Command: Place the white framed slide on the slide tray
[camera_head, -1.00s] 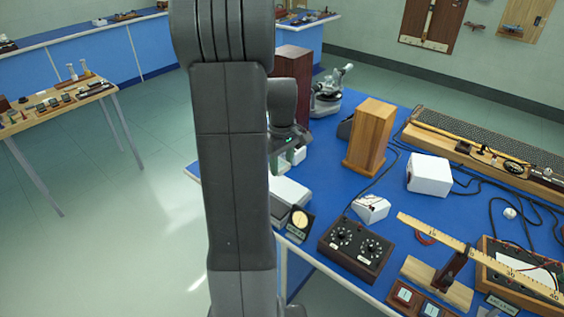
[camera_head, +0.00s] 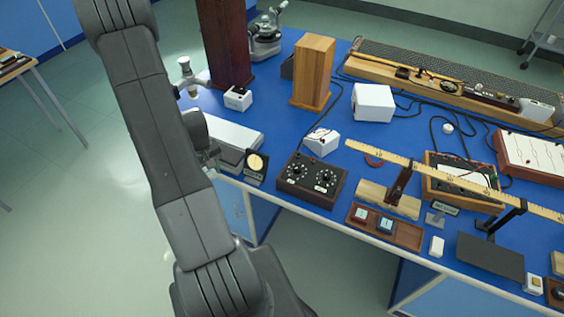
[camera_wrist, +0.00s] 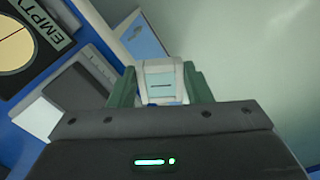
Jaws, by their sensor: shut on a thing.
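My gripper (camera_wrist: 160,71) is shut on the white framed slide (camera_wrist: 163,90), which sits between its two green fingers in the wrist view. The slide has a white frame and a pale bluish middle. In the head view my arm hides the fingertips and the slide. A shallow brown wooden tray (camera_head: 408,234), which looks like the slide tray, lies near the table's front edge. My gripper is well to the left of this tray, by the table's left end.
A black dial box (camera_head: 311,178) stands between my arm and the tray. A round-faced plate (camera_head: 256,165), marked EMPTY in the wrist view, is beside my gripper. A wooden ruler (camera_head: 450,180) runs raised behind the tray. A small white block (camera_head: 437,246) is right of it.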

